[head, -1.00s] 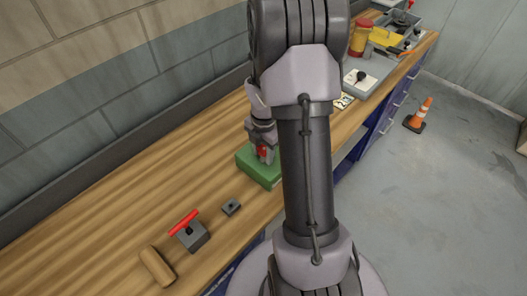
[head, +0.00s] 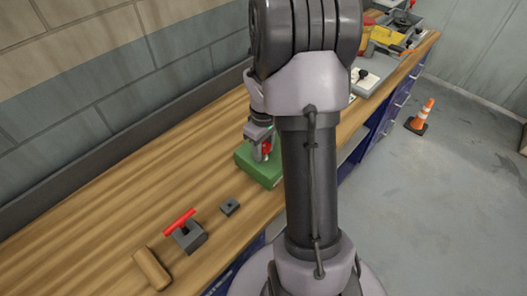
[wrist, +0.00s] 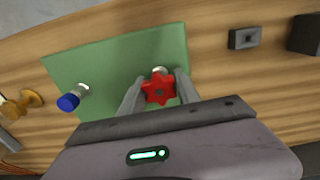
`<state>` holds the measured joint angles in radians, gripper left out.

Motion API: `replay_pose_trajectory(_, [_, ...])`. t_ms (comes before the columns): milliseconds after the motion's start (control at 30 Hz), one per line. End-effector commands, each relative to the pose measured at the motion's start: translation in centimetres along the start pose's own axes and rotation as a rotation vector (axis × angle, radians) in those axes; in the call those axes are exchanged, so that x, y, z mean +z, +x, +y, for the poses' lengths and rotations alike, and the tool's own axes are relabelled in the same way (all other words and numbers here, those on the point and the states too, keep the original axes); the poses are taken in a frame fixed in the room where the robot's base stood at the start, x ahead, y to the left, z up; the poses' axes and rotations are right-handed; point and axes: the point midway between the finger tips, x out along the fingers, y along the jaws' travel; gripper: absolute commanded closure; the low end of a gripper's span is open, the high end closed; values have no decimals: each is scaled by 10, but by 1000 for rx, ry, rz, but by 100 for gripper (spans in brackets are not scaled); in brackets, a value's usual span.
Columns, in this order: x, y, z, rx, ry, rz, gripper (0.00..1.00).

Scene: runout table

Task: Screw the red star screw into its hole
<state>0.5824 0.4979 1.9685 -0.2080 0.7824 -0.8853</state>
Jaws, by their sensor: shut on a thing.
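The red star screw (wrist: 158,90) is between the two fingers of my gripper (wrist: 156,92), which is shut on its star-shaped head. In the head view the red head (head: 267,148) shows at my fingertips, above the green block (head: 252,166). In the wrist view a pale round bit shows just past the star; I cannot tell whether it is the shank or the hole rim. The green block (wrist: 110,60) lies below the gripper. Whether the screw tip sits in a hole is hidden.
A blue-headed screw (wrist: 70,101) stands in the block, left of my gripper. A small dark square block (head: 230,206), a grey block with a red bar handle (head: 189,236) and a wooden cylinder (head: 151,268) are nearer on the bench. A grey box (head: 368,76) stands farther back.

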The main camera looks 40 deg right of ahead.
Motion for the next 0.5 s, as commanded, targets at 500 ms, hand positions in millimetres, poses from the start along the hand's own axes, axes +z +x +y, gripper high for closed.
replay_pose_trajectory(500, [-1, 2, 2, 1, 775, 1, 100])
